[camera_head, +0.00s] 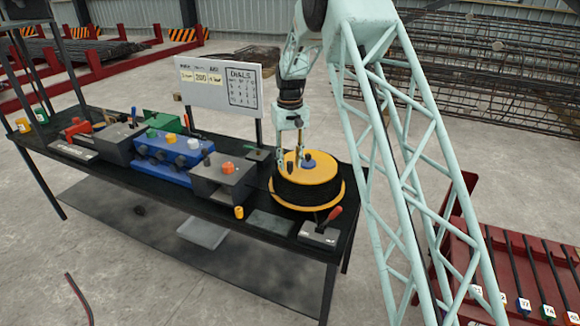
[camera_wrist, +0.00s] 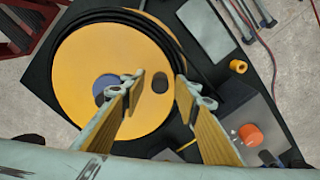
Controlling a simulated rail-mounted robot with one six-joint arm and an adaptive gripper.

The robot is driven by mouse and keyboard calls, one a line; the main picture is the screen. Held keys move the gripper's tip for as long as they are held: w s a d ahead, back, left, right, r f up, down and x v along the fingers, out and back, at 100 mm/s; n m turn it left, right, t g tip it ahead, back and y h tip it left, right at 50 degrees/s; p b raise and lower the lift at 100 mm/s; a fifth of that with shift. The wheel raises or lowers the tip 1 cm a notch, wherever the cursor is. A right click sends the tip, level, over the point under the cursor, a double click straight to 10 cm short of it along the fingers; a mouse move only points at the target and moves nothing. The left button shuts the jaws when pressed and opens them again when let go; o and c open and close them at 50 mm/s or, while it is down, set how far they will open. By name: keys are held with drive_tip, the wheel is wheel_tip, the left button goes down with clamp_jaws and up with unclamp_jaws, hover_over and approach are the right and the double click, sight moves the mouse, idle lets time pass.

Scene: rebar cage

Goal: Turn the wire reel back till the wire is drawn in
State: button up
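The wire reel (camera_head: 318,177) is a yellow flanged drum wound with black wire, lying flat on the right end of the black workbench. Its yellow top also fills much of the wrist view (camera_wrist: 85,55). A blue hub (camera_head: 309,161) sits at the middle of the top, partly hidden by a finger in the wrist view. A dark knob (camera_wrist: 160,82) stands off-centre on the reel's top. My gripper (camera_head: 291,164) points down over the reel, open, with one finger on each side of the knob. Gaps show between the knob and both fingers (camera_wrist: 160,86).
A grey box with an orange knob (camera_head: 227,168) and a small yellow cylinder (camera_head: 239,212) stand left of the reel. A red-handled device (camera_head: 320,232) is at the bench's front right.

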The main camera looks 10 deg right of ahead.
drive_tip(key=shift+f, duration=0.95)
drive_tip(key=shift+c, duration=0.7)
clamp_jaws()
